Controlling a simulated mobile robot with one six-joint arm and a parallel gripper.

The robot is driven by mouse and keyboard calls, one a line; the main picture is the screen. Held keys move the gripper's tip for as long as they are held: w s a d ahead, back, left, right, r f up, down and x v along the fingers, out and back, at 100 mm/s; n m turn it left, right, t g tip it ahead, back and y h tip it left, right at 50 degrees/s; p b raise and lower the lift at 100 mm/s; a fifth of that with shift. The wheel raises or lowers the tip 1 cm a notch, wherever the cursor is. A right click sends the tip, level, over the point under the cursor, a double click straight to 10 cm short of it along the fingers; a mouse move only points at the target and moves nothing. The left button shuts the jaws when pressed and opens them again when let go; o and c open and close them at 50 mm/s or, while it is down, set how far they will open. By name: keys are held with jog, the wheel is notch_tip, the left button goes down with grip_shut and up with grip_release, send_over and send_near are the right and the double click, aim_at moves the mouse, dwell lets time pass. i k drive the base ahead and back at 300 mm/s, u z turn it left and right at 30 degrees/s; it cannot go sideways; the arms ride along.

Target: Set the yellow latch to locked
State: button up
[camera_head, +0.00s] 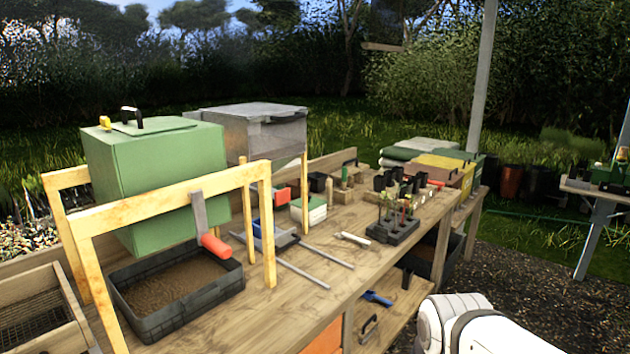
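A small yellow latch (105,122) sits on the top of a green box (150,170), at its left rim. It is beside a green lid (150,126) with a black handle (131,115). The latch is small in the picture, and I cannot tell whether it is locked or unlocked. The green box is held up between wooden frames above a black tray of soil. My white arm shows at the bottom right, well apart from the box. My gripper is out of the picture.
A red-handled grey lever (213,243) hangs at the front of the box, above the black soil tray (178,322). Two metal rods (285,268) and a seedling tray (393,232) lie on the wooden bench. A grey bin (262,132) stands behind.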

aim_at(105, 121)
jog(key=u, duration=1.25)
jog(key=k, duration=1.05)
jog(key=z, duration=0.4)
jog(key=i, duration=1.45)
jog(key=u, duration=0.6)
